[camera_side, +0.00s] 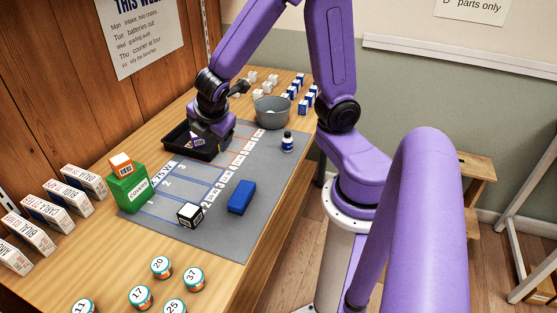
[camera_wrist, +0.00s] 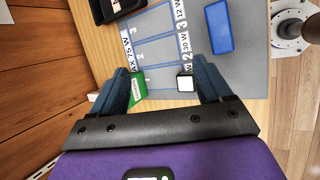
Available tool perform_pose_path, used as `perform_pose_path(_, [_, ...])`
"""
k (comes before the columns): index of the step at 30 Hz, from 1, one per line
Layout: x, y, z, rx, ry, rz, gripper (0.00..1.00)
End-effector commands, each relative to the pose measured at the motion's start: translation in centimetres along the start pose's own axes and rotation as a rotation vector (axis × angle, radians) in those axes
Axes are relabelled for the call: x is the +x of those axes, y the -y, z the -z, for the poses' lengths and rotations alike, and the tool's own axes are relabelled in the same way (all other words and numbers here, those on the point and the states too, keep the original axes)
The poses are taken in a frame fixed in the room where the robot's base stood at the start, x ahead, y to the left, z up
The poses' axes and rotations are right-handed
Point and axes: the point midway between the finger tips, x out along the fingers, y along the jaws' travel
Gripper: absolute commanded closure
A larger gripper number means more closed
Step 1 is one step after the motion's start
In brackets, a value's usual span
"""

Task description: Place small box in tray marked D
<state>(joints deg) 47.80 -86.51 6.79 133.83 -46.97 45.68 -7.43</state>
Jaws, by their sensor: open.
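My gripper (camera_side: 208,128) is over the dark tray's right side in the side view. In the wrist view its two fingers (camera_wrist: 162,78) are apart with nothing held between them. The black tray (camera_side: 172,138) shows at the upper left of the wrist view (camera_wrist: 97,12). A small pale item with a dark mark (camera_side: 197,141) shows at the tray; I cannot tell whether it is a box or a label. No letter D is readable on the tray. A small white box with black sides (camera_side: 190,214) sits on the mat, and a small orange-and-white box (camera_side: 121,163) on the green box.
The grey mat (camera_side: 235,222) carries marked lanes, the green box (camera_side: 128,190), a blue box (camera_side: 242,197) and a small bottle (camera_side: 287,142). A grey bowl (camera_side: 271,112) stands behind. Upright white cartons (camera_side: 72,192) line the left; several numbered round tubs (camera_side: 162,267) stand in front.

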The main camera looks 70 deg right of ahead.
Motion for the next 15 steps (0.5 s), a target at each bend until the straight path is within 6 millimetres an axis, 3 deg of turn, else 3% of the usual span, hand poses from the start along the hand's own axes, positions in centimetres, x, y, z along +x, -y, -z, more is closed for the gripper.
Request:
perform_pose_path(3, [-3.8, 4.7, 1.0, 0.125, -0.097, 0.102, 0.22])
perform_pose_path(9, [-9.0, 12.3, 1.6, 0.268, -0.223, 0.324, 0.22])
perform_pose_path(15, [-11.7, 16.6, 1.4, 0.319, -0.273, 0.471, 0.22])
